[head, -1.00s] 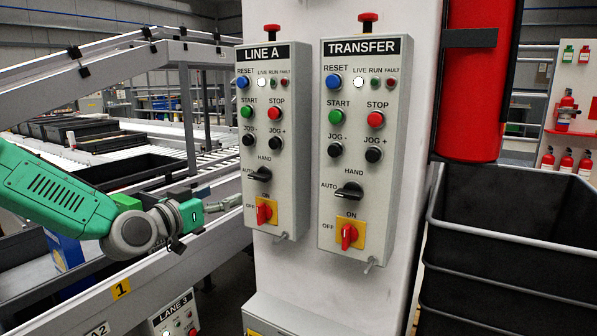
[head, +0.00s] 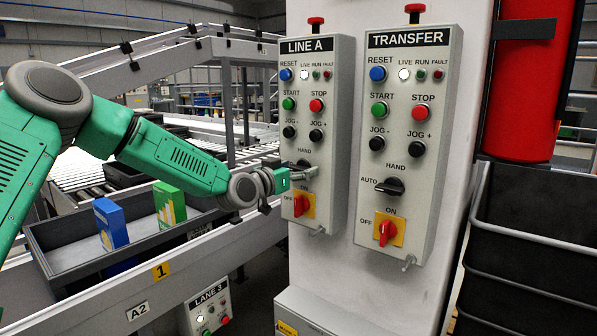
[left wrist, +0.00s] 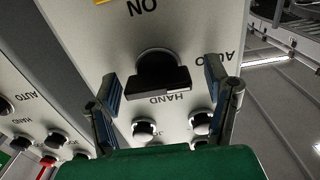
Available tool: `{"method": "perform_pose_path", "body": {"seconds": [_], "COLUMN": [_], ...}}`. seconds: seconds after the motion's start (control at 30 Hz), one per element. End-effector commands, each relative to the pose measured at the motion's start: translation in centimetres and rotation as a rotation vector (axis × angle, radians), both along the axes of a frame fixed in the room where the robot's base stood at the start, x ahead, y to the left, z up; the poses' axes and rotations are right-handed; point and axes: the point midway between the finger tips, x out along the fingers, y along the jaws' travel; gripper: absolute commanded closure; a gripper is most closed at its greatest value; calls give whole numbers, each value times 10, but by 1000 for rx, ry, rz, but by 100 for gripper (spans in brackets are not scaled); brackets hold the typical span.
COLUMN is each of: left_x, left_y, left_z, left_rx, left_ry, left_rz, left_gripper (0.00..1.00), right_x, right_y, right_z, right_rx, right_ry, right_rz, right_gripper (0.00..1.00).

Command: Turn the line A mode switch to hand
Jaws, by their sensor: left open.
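The LINE A panel (head: 318,115) is a grey box on the white column. Its black mode switch (left wrist: 158,78) is a knob between the HAND and AUTO labels. My left gripper (head: 304,171) is at this switch in the head view and hides most of it. In the left wrist view, which is upside down, the open left gripper (left wrist: 160,84) has one finger on each side of the knob, with a gap seen at both sides. The knob's bar lies roughly across the picture, along the AUTO side. My right gripper is not in view.
The TRANSFER panel (head: 408,130) with a similar switch (head: 390,186) is close on the right. Below the LINE A switch is a red rotary switch (head: 301,205) on a yellow plate; jog buttons sit above. A conveyor tray (head: 75,270) holds boxes at left. A black bin (head: 535,230) stands right.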

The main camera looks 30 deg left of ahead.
Motion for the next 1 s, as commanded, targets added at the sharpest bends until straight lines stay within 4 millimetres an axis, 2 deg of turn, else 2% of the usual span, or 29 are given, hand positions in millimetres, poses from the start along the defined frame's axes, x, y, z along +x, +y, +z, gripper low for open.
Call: {"method": "perform_pose_path", "body": {"seconds": [0.2,0.23,0.37,0.73,1.0], "left_x": [0,0,0,1,1], "left_y": [-1,-1,-1,0,-1], "left_z": [1,1,0,1,2], "left_rx": [0,0,0,34,188], "left_ry": [0,0,0,-3,-15], "left_rz": [-1,-1,0,0,-1], "left_gripper": [29,33,79,80,80], "right_x": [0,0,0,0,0], "right_y": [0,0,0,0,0], "right_z": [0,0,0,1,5], "right_rx": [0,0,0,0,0], "right_ry": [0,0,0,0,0], "right_rz": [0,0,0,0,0], "right_gripper": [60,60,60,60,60]}}
